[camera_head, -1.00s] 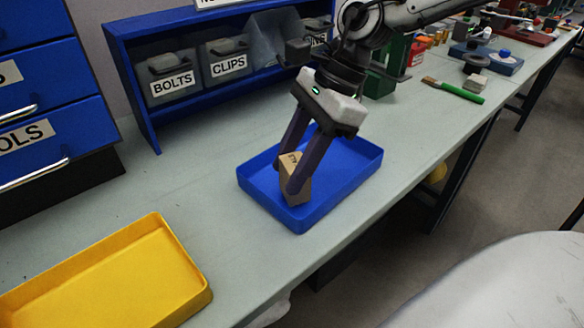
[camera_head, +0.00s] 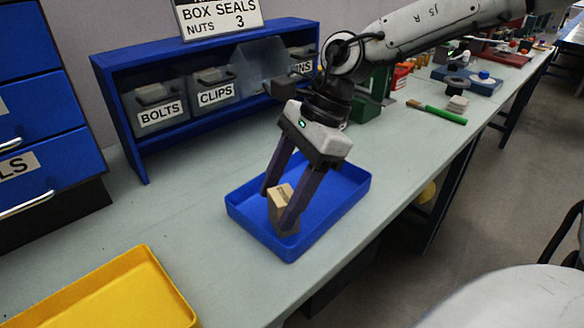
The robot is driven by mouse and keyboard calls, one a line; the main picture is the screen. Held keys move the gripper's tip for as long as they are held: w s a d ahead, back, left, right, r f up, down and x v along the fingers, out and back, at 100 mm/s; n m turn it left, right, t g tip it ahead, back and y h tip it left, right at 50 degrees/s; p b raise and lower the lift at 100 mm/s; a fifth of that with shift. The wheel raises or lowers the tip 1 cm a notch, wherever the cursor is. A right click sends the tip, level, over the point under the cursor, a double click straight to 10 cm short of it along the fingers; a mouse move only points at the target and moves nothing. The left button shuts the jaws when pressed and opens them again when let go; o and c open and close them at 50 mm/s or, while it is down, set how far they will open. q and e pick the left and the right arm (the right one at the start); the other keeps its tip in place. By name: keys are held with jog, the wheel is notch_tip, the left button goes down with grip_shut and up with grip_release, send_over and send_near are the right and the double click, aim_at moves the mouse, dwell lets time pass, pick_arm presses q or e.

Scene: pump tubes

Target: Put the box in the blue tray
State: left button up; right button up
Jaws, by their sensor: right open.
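The box (camera_head: 280,203) is small and brown cardboard. It is in the blue tray (camera_head: 347,203), near the tray's left-front part, and looks a little tilted. My right gripper (camera_head: 277,210) reaches down into the tray with its dark fingers apart, one on each side of the box. The near finger hides part of the box, and I cannot tell whether the fingers touch it. My left gripper is not in view.
A yellow tray (camera_head: 110,302) lies at the lower left. A blue shelf (camera_head: 140,152) with grey labelled bins stands behind. A green-handled brush (camera_head: 437,113) and other items lie to the right. The bench between the two trays is clear.

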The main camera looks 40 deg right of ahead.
jog(key=v, duration=1.1)
jog(key=shift+d+r+p, duration=0.25)
jog(key=shift+r+p, duration=0.05)
jog(key=shift+p, duration=0.1)
dwell(0.4)
